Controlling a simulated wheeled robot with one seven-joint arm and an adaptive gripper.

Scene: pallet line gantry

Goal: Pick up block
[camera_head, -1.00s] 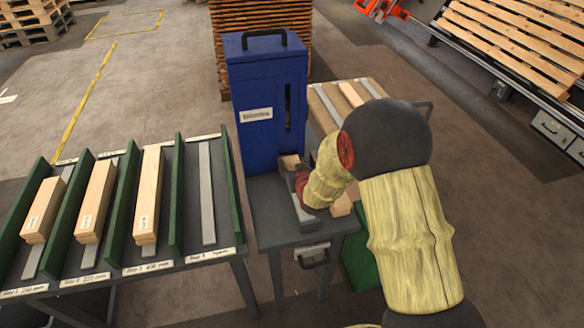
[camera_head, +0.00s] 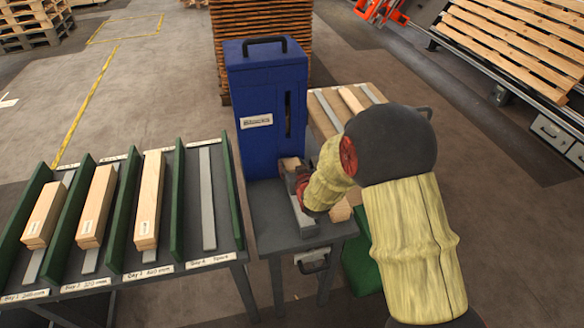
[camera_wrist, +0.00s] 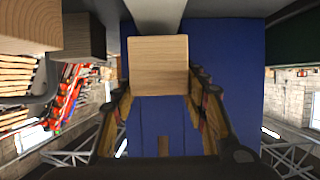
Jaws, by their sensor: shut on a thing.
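A light wooden block (camera_wrist: 158,64) sits between the two fingers of my gripper (camera_wrist: 160,100) in the wrist view, and the fingers are shut on it. In the head view the block (camera_head: 290,163) shows at the foot of the blue dispenser (camera_head: 262,145), which is labelled "Blocks". My gripper (camera_head: 297,180) reaches it from the right, over the grey stand. My forearm hides part of the stand and some of the fingers. I cannot tell whether the block still touches the dispenser or its grey rail.
The grey stand (camera_head: 270,208) carries the dispenser. At the left, a rack with green dividers (camera_head: 122,222) holds stacked boards (camera_head: 148,200) in three bays; the fourth holds only a grey strip. A slatted table (camera_head: 328,108) stands behind my arm. Pallets (camera_head: 262,25) are stacked behind the dispenser.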

